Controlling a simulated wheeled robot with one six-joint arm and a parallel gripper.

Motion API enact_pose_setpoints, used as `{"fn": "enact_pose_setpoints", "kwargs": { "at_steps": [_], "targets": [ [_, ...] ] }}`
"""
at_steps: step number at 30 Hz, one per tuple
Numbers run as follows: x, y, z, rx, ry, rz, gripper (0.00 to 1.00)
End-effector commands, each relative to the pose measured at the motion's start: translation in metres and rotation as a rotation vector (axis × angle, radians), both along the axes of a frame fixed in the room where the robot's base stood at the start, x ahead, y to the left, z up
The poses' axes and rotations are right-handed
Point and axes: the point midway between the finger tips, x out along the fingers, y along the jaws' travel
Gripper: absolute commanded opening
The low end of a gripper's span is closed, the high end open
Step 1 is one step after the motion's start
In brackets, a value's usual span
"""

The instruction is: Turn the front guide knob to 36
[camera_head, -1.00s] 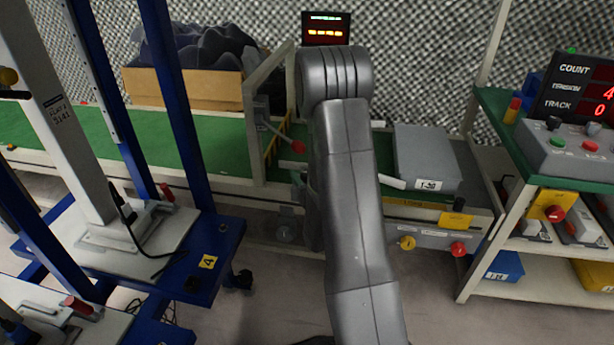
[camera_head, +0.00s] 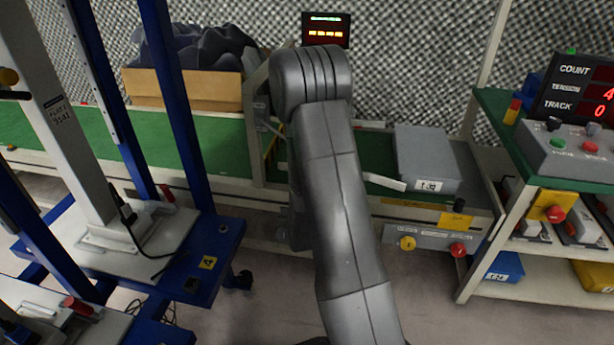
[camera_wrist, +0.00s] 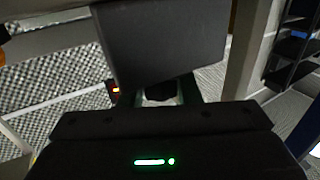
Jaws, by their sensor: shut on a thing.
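My gripper (camera_wrist: 160,91) shows in the wrist view, with its black body across the bottom and its two short fingers beyond it. The fingers are shut on a small dark part, which I take to be the front guide knob (camera_wrist: 161,89). Only a bit of it shows, and no scale or pointer on it can be read.
The green conveyor (camera_head: 218,140) runs across the back, with a grey box (camera_head: 425,155) on it. A yellow knob (camera_head: 407,243) and a red knob (camera_head: 458,250) sit on its front panel. A blue-framed stand (camera_head: 225,245) is close on the left, a shelf rack (camera_head: 478,270) on the right.

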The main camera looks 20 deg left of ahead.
Motion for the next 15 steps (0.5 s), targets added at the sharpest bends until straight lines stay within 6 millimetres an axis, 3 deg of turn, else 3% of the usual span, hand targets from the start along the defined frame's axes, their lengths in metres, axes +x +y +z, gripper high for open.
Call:
{"fn": "enact_pose_setpoints", "kwargs": {
  "at_steps": [15],
  "targets": [
    [-0.0009, 0.0026, 0.0009, 0.002, 0.001, -0.417, 0.08]
  ]
}}
